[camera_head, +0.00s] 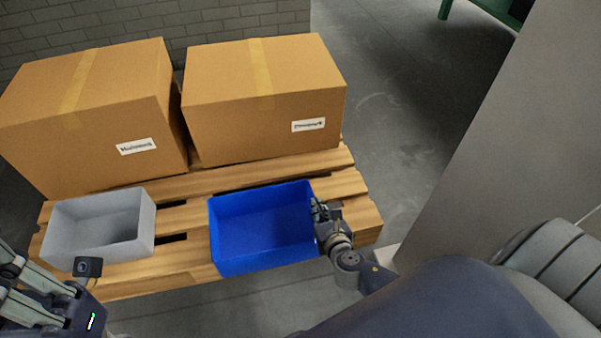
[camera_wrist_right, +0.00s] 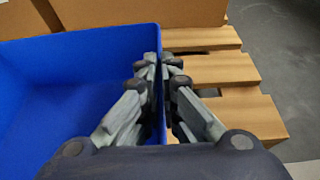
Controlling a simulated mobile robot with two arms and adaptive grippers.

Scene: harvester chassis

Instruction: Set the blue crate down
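The blue crate (camera_head: 262,232) is empty and sits over the front of the wooden pallet (camera_head: 362,203), right of the grey crate. Whether its base touches the slats I cannot tell. My right gripper (camera_head: 318,212) is at the crate's right wall. In the right wrist view the fingers (camera_wrist_right: 161,75) are closed on that blue wall (camera_wrist_right: 60,75), one finger inside and one outside. My left gripper (camera_head: 20,290) is at the lower left, in front of the grey crate and away from the blue one. Its fingertips are not clear.
A grey crate (camera_head: 100,228) stands on the pallet's left side. Two cardboard boxes, left (camera_head: 90,120) and right (camera_head: 262,100), stand on the pallet behind the crates. A large grey panel (camera_head: 520,140) rises at right. Floor is open beyond the pallet's right edge.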

